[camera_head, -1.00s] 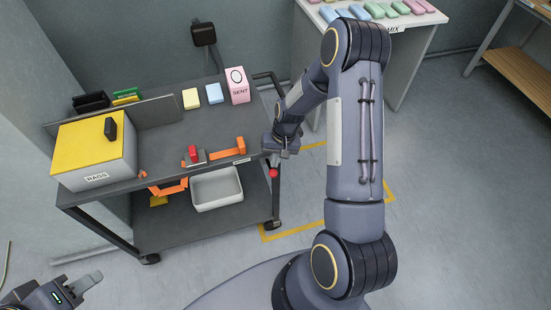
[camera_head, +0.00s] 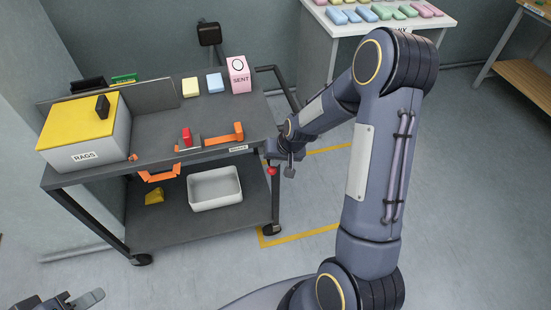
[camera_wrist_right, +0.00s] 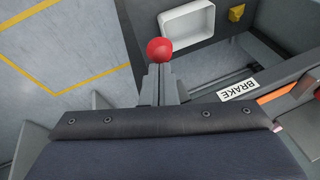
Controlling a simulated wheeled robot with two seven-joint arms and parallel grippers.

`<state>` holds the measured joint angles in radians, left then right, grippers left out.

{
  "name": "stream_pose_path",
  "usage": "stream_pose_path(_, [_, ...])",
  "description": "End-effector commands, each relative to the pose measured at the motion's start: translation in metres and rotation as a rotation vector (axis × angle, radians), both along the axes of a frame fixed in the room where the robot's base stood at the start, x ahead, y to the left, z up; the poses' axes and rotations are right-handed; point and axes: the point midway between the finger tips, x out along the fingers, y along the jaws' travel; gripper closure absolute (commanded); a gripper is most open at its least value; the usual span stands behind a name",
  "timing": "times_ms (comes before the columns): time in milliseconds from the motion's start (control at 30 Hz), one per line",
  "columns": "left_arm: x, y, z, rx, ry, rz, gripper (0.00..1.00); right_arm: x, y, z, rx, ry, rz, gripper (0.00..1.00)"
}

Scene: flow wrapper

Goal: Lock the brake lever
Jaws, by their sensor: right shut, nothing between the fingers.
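The brake lever's red ball knob (camera_head: 271,170) is at the cart's right front corner, just under the top shelf. In the right wrist view the red knob (camera_wrist_right: 160,50) is just beyond the fingertips; I cannot tell whether they touch. My right gripper (camera_wrist_right: 160,70) is shut and empty, its grey fingers pointing at the knob. In the head view it is beside the cart's right end. The lever's shaft is hidden. A BRAKE label (camera_wrist_right: 239,90) is on the shelf edge. My left gripper (camera_head: 92,298) shows only partly at the bottom left, far from the cart.
The cart's top shelf (camera_head: 150,148) carries a yellow-lidded RAGS box (camera_head: 110,140), a pink SENT box (camera_head: 238,75), small blocks and an orange-handled tool (camera_head: 222,136). A white bin (camera_head: 214,190) stands on the lower shelf. Floor right of the cart is open.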

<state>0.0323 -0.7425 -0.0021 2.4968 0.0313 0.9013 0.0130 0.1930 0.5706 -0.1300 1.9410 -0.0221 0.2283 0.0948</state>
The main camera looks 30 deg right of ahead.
Motion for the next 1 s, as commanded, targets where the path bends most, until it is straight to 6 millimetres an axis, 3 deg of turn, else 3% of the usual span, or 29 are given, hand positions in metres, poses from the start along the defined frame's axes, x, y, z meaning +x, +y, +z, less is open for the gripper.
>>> stream_pose_path(33, [0.000, 0.000, -0.012, 0.000, 0.000, 0.000, 0.64, -0.002, 0.001, -0.009, 0.000, 0.001, 0.000, 1.00])
stream_pose_path(333, [0.000, 0.000, -0.030, 0.000, -0.001, 0.000, 0.64, -0.006, 0.002, -0.022, 0.001, 0.003, 0.000, 1.00])
stream_pose_path(1000, [0.000, 0.000, -0.037, 0.000, -0.001, 0.000, 0.64, -0.008, 0.002, -0.028, 0.001, 0.006, 0.000, 1.00])
